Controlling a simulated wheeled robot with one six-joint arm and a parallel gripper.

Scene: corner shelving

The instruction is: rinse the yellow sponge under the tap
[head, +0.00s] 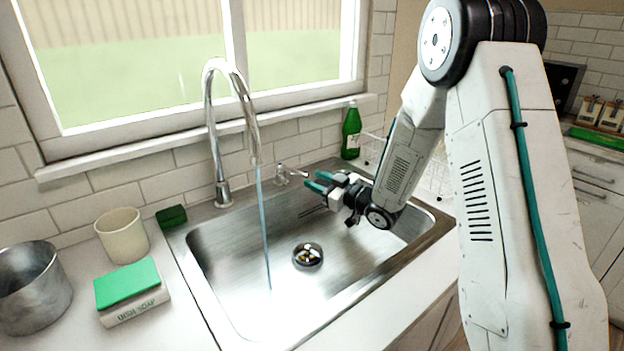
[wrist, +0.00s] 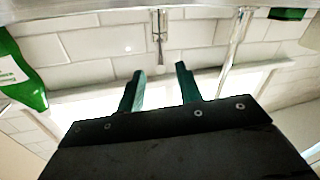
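No yellow sponge shows in either view. The chrome tap (head: 213,130) stands behind the sink, and a thin blue stream of water (head: 264,225) falls from it into the steel sink (head: 225,240). A small chrome tap handle (head: 283,174) is right of the tap's base. My gripper (head: 316,181) is just right of the handle, over the back of the sink. It is open, with nothing between its teal fingers. In the wrist view the picture is upside down, and the handle (wrist: 159,40) lies ahead of the gap between my fingers (wrist: 160,78).
A dark green block (head: 171,216), a cream cup (head: 122,236), a metal pot (head: 32,287) and a green sponge (head: 127,283) on a dish soap box (head: 136,306) stand left of the sink. A green bottle (head: 351,132) and a white wire rack (head: 432,178) are at right.

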